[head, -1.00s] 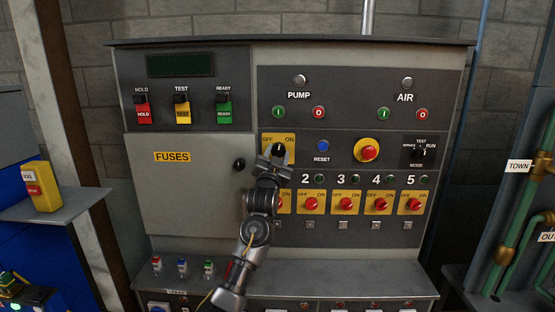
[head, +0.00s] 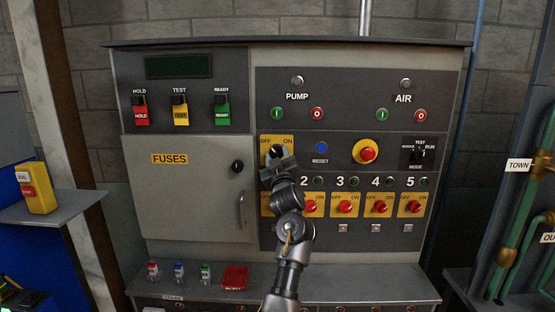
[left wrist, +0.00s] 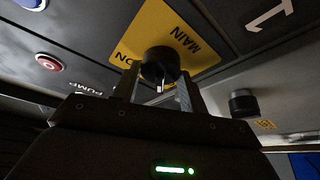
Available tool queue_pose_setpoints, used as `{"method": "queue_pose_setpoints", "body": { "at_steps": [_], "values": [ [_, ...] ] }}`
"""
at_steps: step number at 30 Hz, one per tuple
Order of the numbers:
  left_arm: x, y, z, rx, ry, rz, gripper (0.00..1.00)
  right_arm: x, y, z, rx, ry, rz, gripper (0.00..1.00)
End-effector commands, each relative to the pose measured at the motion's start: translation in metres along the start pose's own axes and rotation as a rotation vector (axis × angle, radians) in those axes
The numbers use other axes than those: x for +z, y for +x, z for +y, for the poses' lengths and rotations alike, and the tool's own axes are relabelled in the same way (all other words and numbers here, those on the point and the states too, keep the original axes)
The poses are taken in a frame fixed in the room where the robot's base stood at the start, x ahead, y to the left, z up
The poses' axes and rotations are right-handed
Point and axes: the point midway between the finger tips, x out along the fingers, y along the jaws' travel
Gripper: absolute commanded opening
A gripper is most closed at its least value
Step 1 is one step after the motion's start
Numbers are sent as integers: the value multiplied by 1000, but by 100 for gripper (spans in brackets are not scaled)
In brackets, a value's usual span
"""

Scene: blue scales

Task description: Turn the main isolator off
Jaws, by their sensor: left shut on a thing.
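The main isolator is a black rotary knob (head: 276,152) on a yellow plate (head: 287,141) marked OFF on the left and ON on the right, left of the blue reset button. In the left wrist view the knob (left wrist: 160,63) sits between my fingers, and the plate (left wrist: 187,25) reads MAIN upside down. My left gripper (head: 279,161) is shut on this knob, with its fingers tilted up to the left in the head view. The gripper hides part of the knob, so its exact pointer direction is unclear. My right gripper is not in view.
A red emergency-style button (head: 367,152) is right of the reset button (head: 321,147). Below is a row of red numbered switches (head: 346,206), the leftmost behind my arm. The fuses door (head: 185,200), with handle, is at left. A red tray (head: 235,278) lies on the ledge.

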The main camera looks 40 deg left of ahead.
Motion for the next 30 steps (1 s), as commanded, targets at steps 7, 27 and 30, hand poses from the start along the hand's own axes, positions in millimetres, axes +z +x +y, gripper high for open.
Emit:
{"method": "queue_pose_setpoints", "body": {
  "at_steps": [7, 27, 30],
  "values": [
    [0, 0, 2, -36, -93, -1, 20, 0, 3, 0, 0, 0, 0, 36],
    [0, 0, 2, -51, -130, 0, 48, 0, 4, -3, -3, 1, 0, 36],
    [0, 0, 2, -52, -130, 0, 61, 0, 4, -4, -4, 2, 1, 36]
  ]
}}
